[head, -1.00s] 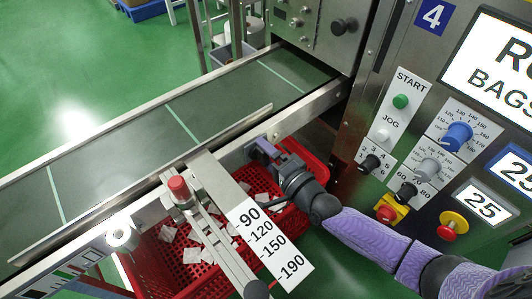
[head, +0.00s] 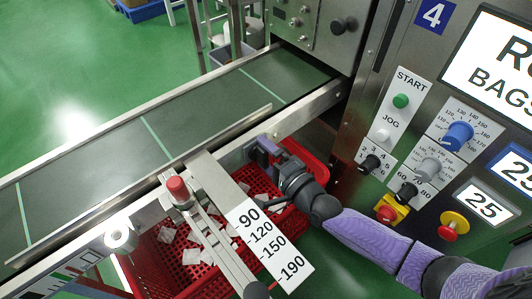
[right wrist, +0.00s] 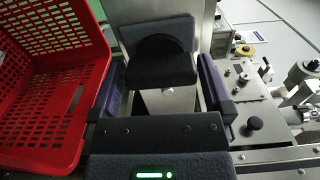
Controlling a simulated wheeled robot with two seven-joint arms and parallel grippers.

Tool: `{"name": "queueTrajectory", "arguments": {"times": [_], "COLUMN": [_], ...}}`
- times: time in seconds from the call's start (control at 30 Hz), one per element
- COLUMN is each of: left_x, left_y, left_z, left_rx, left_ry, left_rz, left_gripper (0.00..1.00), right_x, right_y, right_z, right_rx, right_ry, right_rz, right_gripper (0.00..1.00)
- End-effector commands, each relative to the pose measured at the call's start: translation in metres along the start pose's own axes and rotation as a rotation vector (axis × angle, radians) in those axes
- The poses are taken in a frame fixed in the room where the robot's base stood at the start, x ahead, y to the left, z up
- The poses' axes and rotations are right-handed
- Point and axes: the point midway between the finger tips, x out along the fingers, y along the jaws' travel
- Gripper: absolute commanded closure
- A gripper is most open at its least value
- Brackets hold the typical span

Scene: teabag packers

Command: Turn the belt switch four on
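A steel machine panel marked with a blue number four (head: 433,15) stands at the right. It carries a green START button (head: 400,101), a white JOG button (head: 383,134), several knobs and a red switch on a yellow base (head: 389,212). No label shows which control is the belt switch. My right gripper (head: 265,148) is low beside the conveyor's near rail, left of and apart from these controls. In the right wrist view its purple fingers (right wrist: 162,90) are spread, with a dark rounded piece (right wrist: 165,50) beyond the gap. My left gripper is out of view.
The green conveyor belt (head: 110,155) runs diagonally at the left. A red crate (head: 150,262) with white teabags lies below it. A steel bar with a red knob (head: 177,187) and a number scale (head: 268,240) overhangs the crate. A red stop button (head: 452,228) is at lower right.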

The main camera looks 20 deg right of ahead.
Motion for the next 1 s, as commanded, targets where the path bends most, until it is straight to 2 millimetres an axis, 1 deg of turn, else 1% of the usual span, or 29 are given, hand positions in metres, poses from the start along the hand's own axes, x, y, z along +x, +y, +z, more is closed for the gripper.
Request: {"name": "queueTrajectory", "arguments": {"times": [0.17,0.27,0.37,0.5,0.6,0.7,0.8,1.0], "left_x": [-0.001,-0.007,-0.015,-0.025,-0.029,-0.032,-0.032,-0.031], "left_y": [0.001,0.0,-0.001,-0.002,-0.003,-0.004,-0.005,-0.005], "left_z": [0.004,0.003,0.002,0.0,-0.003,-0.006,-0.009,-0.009], "left_rx": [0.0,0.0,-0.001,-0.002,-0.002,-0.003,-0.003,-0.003], "left_ry": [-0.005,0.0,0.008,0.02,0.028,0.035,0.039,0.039], "left_rz": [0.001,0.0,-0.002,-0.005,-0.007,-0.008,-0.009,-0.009], "left_gripper": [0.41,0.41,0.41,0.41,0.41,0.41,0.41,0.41], "right_x": [-0.002,-0.013,-0.033,-0.065,-0.084,-0.095,-0.099,-0.099], "right_y": [-0.001,-0.003,-0.004,-0.004,-0.003,-0.002,-0.001,0.0], "right_z": [0.0,0.0,0.0,0.0,0.0,0.0,0.0,0.0], "right_rx": [-0.002,-0.003,-0.004,-0.003,-0.003,-0.002,-0.001,0.0], "right_ry": [0.0,0.0,0.0,0.0,0.0,0.0,0.0,0.0], "right_rz": [-0.001,-0.002,0.0,0.001,0.001,0.001,-0.001,-0.001], "right_gripper": [0.0,0.0,0.0,0.0,0.0,0.0,0.0,0.0]}}
